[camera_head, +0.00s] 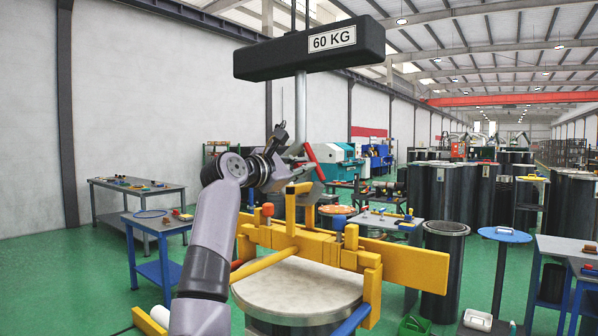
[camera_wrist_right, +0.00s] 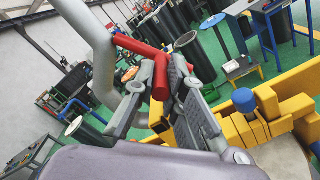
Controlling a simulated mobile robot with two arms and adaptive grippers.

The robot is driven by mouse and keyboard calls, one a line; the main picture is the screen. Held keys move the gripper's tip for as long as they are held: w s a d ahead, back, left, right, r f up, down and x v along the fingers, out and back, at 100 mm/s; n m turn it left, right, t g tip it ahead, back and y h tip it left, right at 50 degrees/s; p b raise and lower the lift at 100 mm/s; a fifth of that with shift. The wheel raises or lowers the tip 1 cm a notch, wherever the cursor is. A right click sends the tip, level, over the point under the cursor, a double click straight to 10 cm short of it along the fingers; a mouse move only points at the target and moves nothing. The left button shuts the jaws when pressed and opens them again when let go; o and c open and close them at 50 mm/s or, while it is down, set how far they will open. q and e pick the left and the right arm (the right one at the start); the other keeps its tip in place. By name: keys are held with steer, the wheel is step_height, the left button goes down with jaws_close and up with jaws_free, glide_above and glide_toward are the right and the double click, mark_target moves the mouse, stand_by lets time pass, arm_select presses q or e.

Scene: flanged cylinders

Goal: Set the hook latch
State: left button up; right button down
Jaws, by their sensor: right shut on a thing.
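A grey hook (camera_head: 300,110) hangs from a black block (camera_head: 310,50) marked 60 KG. Its red latch handle (camera_head: 314,158) sticks out beside the hook's lower end. In the right wrist view the red handle (camera_wrist_right: 161,78) is T-shaped and lies between my right gripper's fingers (camera_wrist_right: 168,95), next to the grey hook (camera_wrist_right: 98,45). My right gripper (camera_head: 296,158) is shut on the handle. A yellow lifting frame (camera_head: 310,240) sits across a round-topped flanged cylinder (camera_head: 298,292), below the hook. The upright tab (camera_head: 291,205) of the frame is just below my gripper. My left gripper is not in view.
A grey bench (camera_head: 135,188) and a blue table (camera_head: 160,226) stand at left. Dark cylinders (camera_head: 445,262) and a blue round stand (camera_head: 504,235) are at right. Another workbench (camera_head: 385,224) is behind the frame. Green floor is free at lower left.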

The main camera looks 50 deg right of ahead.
steer(key=shift+w+f+m, duration=0.15)
steer(key=shift+m, duration=0.15)
stand_by(0.4)
steer(key=c, duration=1.6)
jaws_free()
steer(key=shift+f, duration=0.1)
steer(key=shift+a, duration=0.1)
steer(key=s+a, duration=0.1)
steer(key=a, duration=1.1)
